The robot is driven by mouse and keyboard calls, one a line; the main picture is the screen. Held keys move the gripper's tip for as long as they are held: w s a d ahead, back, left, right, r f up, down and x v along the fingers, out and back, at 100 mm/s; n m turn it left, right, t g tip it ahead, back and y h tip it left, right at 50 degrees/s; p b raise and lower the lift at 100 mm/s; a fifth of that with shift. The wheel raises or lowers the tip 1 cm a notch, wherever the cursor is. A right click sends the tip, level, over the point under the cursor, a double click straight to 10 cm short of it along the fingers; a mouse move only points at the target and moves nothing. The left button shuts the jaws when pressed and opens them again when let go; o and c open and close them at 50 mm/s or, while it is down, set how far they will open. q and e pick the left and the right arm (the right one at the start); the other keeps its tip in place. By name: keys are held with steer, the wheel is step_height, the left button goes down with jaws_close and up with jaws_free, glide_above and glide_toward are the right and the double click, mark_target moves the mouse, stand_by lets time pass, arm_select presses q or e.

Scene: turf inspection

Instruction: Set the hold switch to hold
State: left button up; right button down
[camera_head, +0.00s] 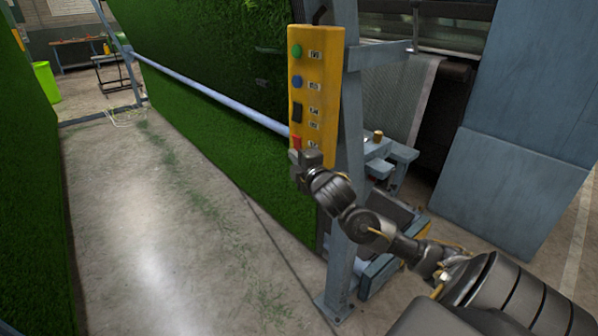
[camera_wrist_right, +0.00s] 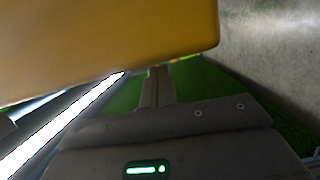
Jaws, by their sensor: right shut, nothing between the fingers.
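A yellow control box (camera_head: 316,70) is fixed to a grey post. Down its left face run a green button (camera_head: 296,50), a blue button (camera_head: 297,81), a black switch (camera_head: 297,112) and a red control (camera_head: 296,142). The labels are too small to read, and the black switch's position cannot be told. My right gripper (camera_head: 295,157) is shut and empty at the box's lower end, by the red control; contact cannot be told. In the right wrist view its fingers (camera_wrist_right: 158,88) reach toward the yellow box (camera_wrist_right: 110,40), which fills the top. My left gripper is not in view.
The grey post (camera_head: 352,130) stands close beside my right arm. A long pale rail (camera_head: 205,92) runs along the green turf wall (camera_head: 205,140). A blue-grey cabinet (camera_head: 525,100) is at right. The concrete floor (camera_head: 150,230) at left is clear.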

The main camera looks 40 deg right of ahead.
steer(key=s+a+p, duration=0.2)
steer(key=s+a, duration=0.3)
steer(key=s, duration=0.4)
steer(key=shift+s+a+f+p, duration=0.25)
steer(key=shift+a+f+p, duration=0.1)
steer(key=shift+a+f, duration=0.05)
stand_by(0.4)
